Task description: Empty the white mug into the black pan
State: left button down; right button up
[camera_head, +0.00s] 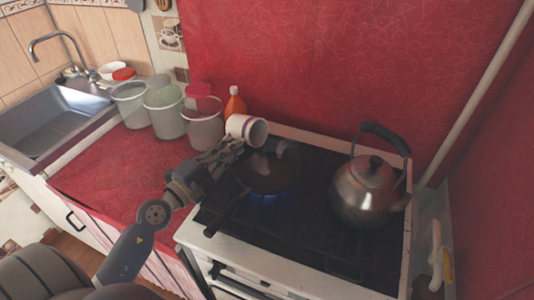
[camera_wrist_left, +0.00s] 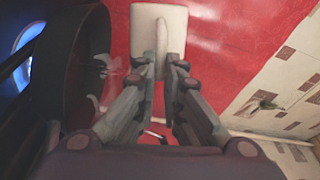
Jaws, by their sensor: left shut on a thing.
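The white mug (camera_head: 246,129) with a dark band is tipped on its side above the back left of the stove, its mouth facing right. My left gripper (camera_head: 234,144) is shut on the mug. In the left wrist view, the mug (camera_wrist_left: 158,30) is at the fingertips of my left gripper (camera_wrist_left: 164,68). The black pan (camera_head: 262,178) sits on the stove below and to the right of the mug. It also shows at the left of the left wrist view (camera_wrist_left: 88,55). Pale, blurred shapes show at the pan's far side; I cannot tell what they are. The mug's inside is mostly hidden.
A blue flame (camera_head: 262,197) burns under the pan, whose handle (camera_head: 228,213) points front left. A metal kettle (camera_head: 366,190) stands on the stove's right. An orange bottle (camera_head: 235,104) and several lidded containers (camera_head: 203,122) stand behind and left. A sink (camera_head: 55,118) is far left.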

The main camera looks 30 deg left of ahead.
pick_arm(q)
jog(key=shift+d+r, duration=0.15)
jog(key=shift+d, duration=0.1)
jog(key=shift+s+d+r+m+p, duration=0.15)
jog(key=shift+d+m, duration=0.1)
jog(key=shift+m, duration=0.7)
jog(key=shift+d+r+m+p, duration=0.15)
jog(key=shift+d+m, duration=0.05)
jog(key=shift+m, duration=0.75)
